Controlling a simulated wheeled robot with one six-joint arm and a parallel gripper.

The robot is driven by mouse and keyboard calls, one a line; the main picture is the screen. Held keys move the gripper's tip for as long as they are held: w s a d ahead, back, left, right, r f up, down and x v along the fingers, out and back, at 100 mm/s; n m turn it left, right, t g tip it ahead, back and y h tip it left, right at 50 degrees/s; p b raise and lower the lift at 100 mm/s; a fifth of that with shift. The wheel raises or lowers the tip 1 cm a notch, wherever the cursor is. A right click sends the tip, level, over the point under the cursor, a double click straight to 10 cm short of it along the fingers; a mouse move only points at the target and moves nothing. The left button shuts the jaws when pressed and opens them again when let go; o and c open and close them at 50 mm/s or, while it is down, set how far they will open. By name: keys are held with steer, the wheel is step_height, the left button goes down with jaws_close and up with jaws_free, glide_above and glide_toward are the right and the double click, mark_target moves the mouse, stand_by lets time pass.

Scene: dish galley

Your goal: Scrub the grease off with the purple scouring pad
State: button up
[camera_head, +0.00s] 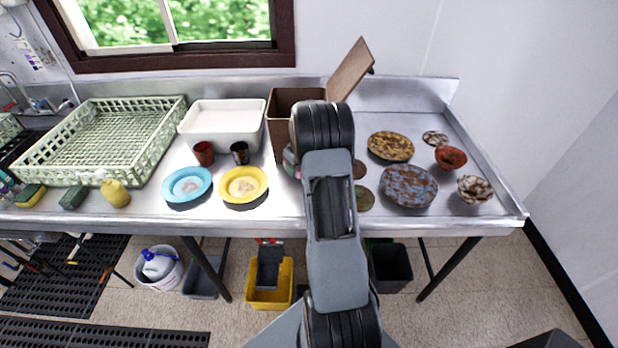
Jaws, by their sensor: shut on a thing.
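I cannot make out the purple scouring pad in the head view. My own arm fills the middle and hides my gripper and whatever it holds. A blue plate (186,186) and a yellow plate (243,185) lie near the front edge of the steel counter, left of my arm; both have pale smeared patches in the middle. Right of my arm lie a brown-and-yellow stained plate (390,146), a blue-grey plate with brown stains (408,185), a red stained bowl (450,158) and a pale bowl with dark stains (474,189).
A pale green dish rack (150,160) and white basin (222,112) stand at left and back. A brown box (283,95) with raised lid is behind my arm. Red (204,153) and dark (240,153) cups, a yellow bottle (116,193) and sponges (30,195) stand nearby.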

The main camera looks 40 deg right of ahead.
steer(key=shift+a+r+p, duration=0.1)
steer(key=shift+r+p, duration=1.2)
steer(key=shift+r, duration=1.35)
